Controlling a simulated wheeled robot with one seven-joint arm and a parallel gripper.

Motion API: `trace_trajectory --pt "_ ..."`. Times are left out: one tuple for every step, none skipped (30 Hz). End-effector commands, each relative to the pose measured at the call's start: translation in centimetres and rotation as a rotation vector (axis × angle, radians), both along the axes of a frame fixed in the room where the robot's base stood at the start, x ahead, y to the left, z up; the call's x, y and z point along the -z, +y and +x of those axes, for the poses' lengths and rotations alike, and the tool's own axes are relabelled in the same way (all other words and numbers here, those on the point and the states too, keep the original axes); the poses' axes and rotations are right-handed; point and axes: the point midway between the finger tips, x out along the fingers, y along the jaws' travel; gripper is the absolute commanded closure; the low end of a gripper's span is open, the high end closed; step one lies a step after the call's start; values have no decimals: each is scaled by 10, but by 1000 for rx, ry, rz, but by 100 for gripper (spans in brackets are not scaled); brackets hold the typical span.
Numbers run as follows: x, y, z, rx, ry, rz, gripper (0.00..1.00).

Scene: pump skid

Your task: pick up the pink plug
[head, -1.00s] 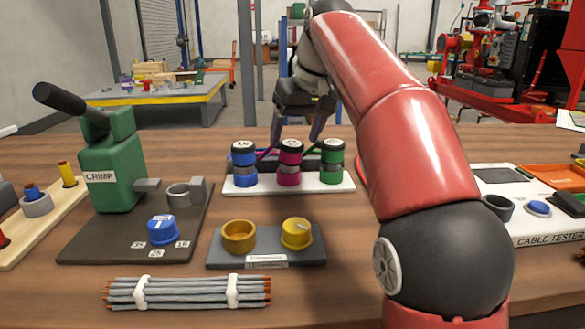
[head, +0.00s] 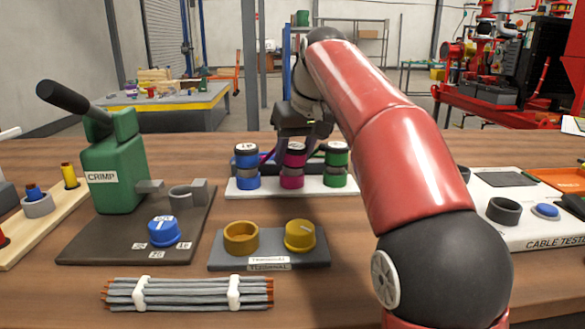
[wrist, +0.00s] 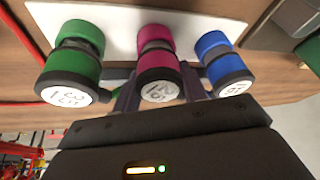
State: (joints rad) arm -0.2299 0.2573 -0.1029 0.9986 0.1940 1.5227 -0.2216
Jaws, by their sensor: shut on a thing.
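The pink plug (head: 292,179) stands upright in the middle of a row on a white strip (head: 318,187), with a blue plug (head: 247,180) to its left and a green plug (head: 336,177) to its right. My gripper (wrist: 160,92) is shut on the pink plug, one finger on each side of it in the wrist view. The pink plug (wrist: 156,63) and its dark, labelled end cap lie between the fingers there. It looks level with its neighbours.
The blue plug (wrist: 218,55) and green plug (wrist: 72,65) stand close beside the fingers. A green crimp tool (head: 112,170) is at left, a grey block with yellow parts (head: 270,250) in front, wires (head: 185,293) nearer, a cable tester (head: 530,225) at right.

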Motion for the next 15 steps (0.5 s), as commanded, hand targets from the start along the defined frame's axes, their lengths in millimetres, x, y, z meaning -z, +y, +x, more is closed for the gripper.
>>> trace_trajectory --pt "0 0 0 0 -1 0 89" --pt "0 0 0 0 -1 0 89" --pt "0 0 0 0 -1 0 89" --pt "-1 0 0 0 -1 0 89" --pt "-1 0 0 0 -1 0 89" --pt "-3 0 0 0 -2 1 89" --pt "-4 0 0 0 -2 1 89" --pt "-7 0 0 1 -3 0 89" --pt "-10 0 0 1 -4 1 89" --pt "-14 0 1 1 -4 1 89" --pt "-17 0 0 1 -3 0 89" --pt "-23 0 1 1 -4 1 89" --pt "-28 0 1 1 -4 1 89" --pt "-32 0 1 1 -3 0 89" --pt "-39 0 1 1 -3 0 89"
